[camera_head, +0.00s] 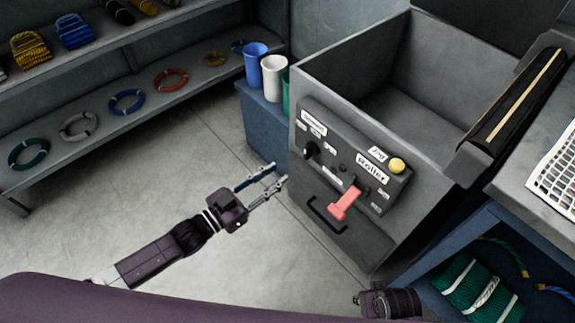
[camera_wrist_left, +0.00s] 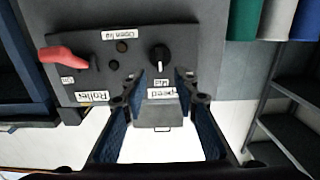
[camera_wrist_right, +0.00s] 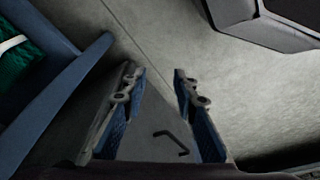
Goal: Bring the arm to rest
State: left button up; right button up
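My left gripper (camera_head: 262,185) is in the middle of the head view, open and empty. It hangs over the floor in front of the grey machine's control panel (camera_head: 350,160), apart from it. In the left wrist view its two blue-padded fingers (camera_wrist_left: 157,110) stand wide apart below a black knob (camera_wrist_left: 159,58). My right arm shows only as a dark part (camera_head: 390,302) at the bottom of the head view; its fingers are hidden there. In the right wrist view the right gripper (camera_wrist_right: 157,90) is open and empty, with a black handle (camera_wrist_right: 172,142) seen between its fingers.
A red lever (camera_head: 345,203) and a yellow button (camera_head: 397,165) stick out from the panel. Shelves with rings and net bundles (camera_head: 75,31) line the left. Blue, white and green cups (camera_head: 273,78) stand behind the machine's left side. A blue bench (camera_head: 420,264) is at right. Floor at left is clear.

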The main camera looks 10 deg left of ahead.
pick_arm(q)
jog(key=shift+v, duration=0.85)
